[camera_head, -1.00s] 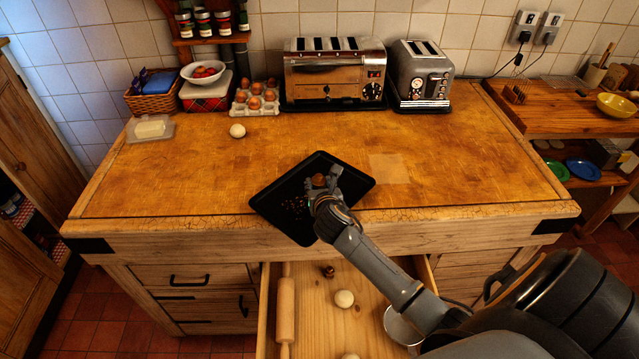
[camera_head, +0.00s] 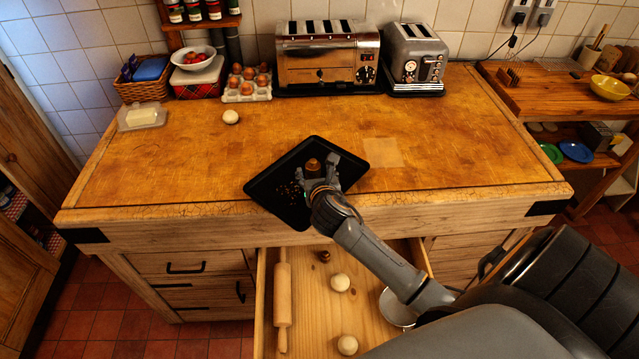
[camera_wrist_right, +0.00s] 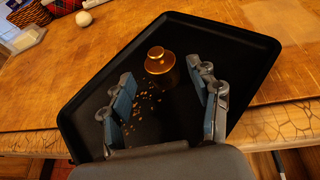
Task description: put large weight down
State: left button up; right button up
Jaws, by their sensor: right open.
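The large weight (camera_wrist_right: 159,62) is a brass cylinder with a knob on top. It stands upright on the black tray (camera_wrist_right: 200,32), with small crumbs beside it. In the head view the weight (camera_head: 313,167) shows just beyond my right gripper (camera_head: 318,180), on the tray (camera_head: 270,187), which lies at the worktop's front edge. My right gripper also shows in the right wrist view (camera_wrist_right: 164,105), with its two blue-padded fingers spread apart and nothing between the pads. The weight is beyond the fingertips. My left gripper is not in view.
Below, an open drawer holds a rolling pin (camera_head: 283,300), a small weight (camera_head: 324,256), pale balls (camera_head: 340,282) and a metal bowl (camera_head: 396,308). Toasters (camera_head: 328,60), an egg carton (camera_head: 247,84) and a basket (camera_head: 145,82) line the back. The worktop's middle is mostly clear.

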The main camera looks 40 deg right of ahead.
jog(key=v, duration=0.9)
jog(key=shift+f, duration=0.15)
